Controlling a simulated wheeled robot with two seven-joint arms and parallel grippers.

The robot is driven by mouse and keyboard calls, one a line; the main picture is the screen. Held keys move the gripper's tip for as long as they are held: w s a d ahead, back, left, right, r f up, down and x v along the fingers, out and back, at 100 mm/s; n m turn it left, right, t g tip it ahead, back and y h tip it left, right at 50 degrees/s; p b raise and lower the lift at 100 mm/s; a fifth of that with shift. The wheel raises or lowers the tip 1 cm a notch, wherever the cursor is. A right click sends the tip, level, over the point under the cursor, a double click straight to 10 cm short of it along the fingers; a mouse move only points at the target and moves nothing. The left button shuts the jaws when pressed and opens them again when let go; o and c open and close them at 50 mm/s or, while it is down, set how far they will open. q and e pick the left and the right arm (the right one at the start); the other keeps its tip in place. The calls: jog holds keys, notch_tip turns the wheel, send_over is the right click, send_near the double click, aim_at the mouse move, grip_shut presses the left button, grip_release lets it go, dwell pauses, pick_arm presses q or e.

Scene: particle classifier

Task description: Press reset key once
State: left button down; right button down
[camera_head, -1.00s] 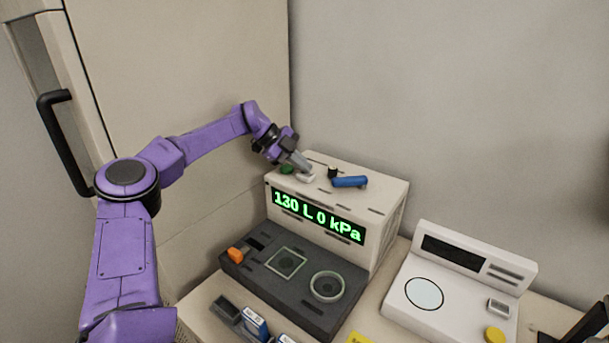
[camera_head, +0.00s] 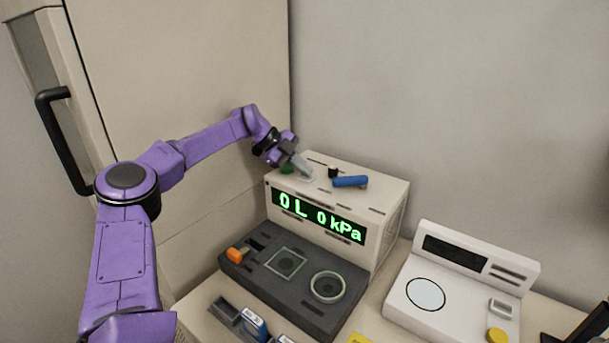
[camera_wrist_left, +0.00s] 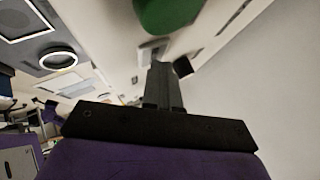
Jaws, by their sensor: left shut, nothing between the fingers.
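In the left wrist view the tips (camera_wrist_left: 160,70) reach the pale key (camera_wrist_left: 152,51), beside the green button (camera_wrist_left: 168,10). Whether they touch it I cannot tell.
A blue handle (camera_head: 350,181) lies to the right on the box top. A dark tray unit (camera_head: 300,314) with an orange part (camera_head: 235,255) stands in front. A white scale-like device (camera_head: 452,320) with a yellow knob (camera_head: 497,336) is at the right. A cabinet is behind my arm.

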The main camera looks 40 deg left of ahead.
aim_at(302, 177)
pick_arm(q)
jog(key=shift+f, duration=0.2)
jog(key=shift+r, duration=0.1)
jog(key=shift+r+p, duration=0.7)
jog(key=shift+r, duration=0.55)
notch_tip(302, 177, up, 5)
jog(key=p, duration=0.3)
dwell(0.6)
jog(key=shift+a, duration=0.1)
